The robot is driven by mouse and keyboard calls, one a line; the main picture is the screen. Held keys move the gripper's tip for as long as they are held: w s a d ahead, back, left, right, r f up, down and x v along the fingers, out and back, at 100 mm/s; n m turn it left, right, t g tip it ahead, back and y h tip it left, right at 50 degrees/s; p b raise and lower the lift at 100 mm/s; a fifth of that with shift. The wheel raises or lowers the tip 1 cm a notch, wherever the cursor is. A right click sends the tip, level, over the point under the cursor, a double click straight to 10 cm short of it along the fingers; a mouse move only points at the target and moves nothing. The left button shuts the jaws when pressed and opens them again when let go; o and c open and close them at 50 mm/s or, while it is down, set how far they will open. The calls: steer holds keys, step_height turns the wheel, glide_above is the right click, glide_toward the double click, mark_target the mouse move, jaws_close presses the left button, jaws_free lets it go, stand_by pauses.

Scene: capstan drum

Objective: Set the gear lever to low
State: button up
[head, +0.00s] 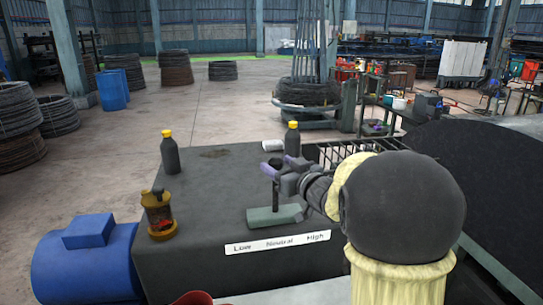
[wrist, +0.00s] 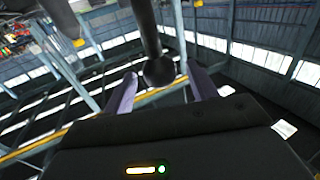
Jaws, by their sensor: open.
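The gear lever (head: 275,194) stands roughly upright on a grey-green base (head: 262,217) on the dark cabinet top, about above the word Neutral. A white label strip (head: 277,242) on the cabinet's front edge reads Low, Neutral, High from left to right. My gripper (head: 279,167) reaches in from the right, at the height of the lever's top, and is open. In the wrist view, the lever's dark ball knob (wrist: 159,72) and rod lie between the two spread purple fingers, with gaps on both sides. My gripper partly hides the lever in the head view.
Two dark bottles with yellow caps (head: 170,153) (head: 292,140) stand on the cabinet top (head: 200,195). A brass-coloured lantern-like object (head: 159,214) is at its left front. A blue motor (head: 85,262) is left of the cabinet, and a wire rack (head: 340,150) is behind my arm.

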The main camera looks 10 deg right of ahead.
mark_target(272, 160)
steer(key=shift+p+x, duration=0.45)
steer(key=shift+x, duration=1.5)
jaws_close()
